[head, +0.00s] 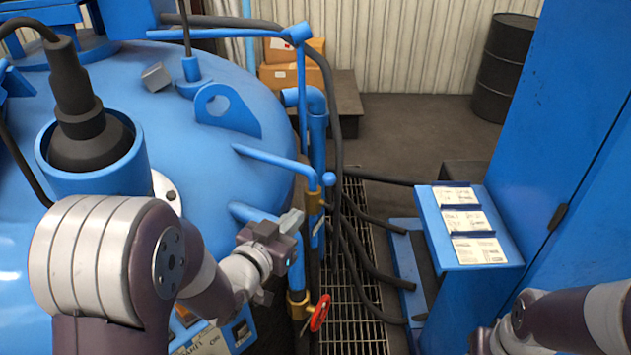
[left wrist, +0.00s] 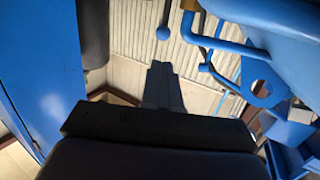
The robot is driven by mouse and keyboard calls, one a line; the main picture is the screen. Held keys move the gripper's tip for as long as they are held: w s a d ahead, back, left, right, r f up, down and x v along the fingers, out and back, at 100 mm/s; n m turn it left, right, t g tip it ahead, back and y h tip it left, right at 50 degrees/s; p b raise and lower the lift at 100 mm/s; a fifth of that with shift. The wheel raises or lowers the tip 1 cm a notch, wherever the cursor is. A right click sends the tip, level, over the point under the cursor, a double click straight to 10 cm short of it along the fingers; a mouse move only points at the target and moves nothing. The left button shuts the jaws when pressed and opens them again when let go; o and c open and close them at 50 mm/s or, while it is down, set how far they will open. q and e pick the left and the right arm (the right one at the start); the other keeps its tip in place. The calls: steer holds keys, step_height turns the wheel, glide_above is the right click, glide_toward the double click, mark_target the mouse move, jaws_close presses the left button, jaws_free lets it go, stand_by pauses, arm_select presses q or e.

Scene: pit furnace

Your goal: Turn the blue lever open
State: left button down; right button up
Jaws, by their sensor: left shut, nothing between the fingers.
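The blue lever (head: 329,179) shows in the head view as a small rounded end beside a brass valve fitting (head: 314,204) on the blue pipework. In the left wrist view the lever (left wrist: 163,32) is a thin blue rod with a ball end, beyond my fingertips and apart from them. My left gripper (head: 291,221) is shut and empty, below and left of the lever in the head view. Its closed fingers (left wrist: 163,85) also show in the left wrist view. My right arm enters at the lower right of the head view; its fingers are out of frame.
A domed blue furnace vessel (head: 215,75) fills the left. A red handwheel (head: 320,313) sits below the lever. Dark hoses (head: 366,262) run over the floor grating (head: 352,325). A blue cabinet (head: 575,150) and desk with papers (head: 468,222) stand at the right.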

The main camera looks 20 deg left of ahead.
arm_select(q)
steer(key=p, duration=0.1)
glide_toward(327, 178)
steer(key=w+f, duration=0.1)
steer(key=w, duration=0.1)
steer(key=x, duration=0.1)
steer(key=p+x, duration=0.1)
steer(key=x, duration=0.1)
steer(key=shift+w+d+f, duration=0.1)
steer(key=shift+w+d, duration=0.1)
steer(key=shift+d, duration=0.15)
steer(key=shift+w+a+f, duration=0.1)
steer(key=shift+w+f, duration=0.15)
steer(key=shift+w, duration=0.25)
arm_select(e)
steer(key=shift+w+a+r, duration=0.1)
steer(key=shift+a+r, duration=0.05)
steer(key=shift+r, duration=0.35)
steer(key=shift+a+r, duration=0.15)
steer(key=shift+r, duration=0.35)
steer(key=shift+d+f, duration=0.1)
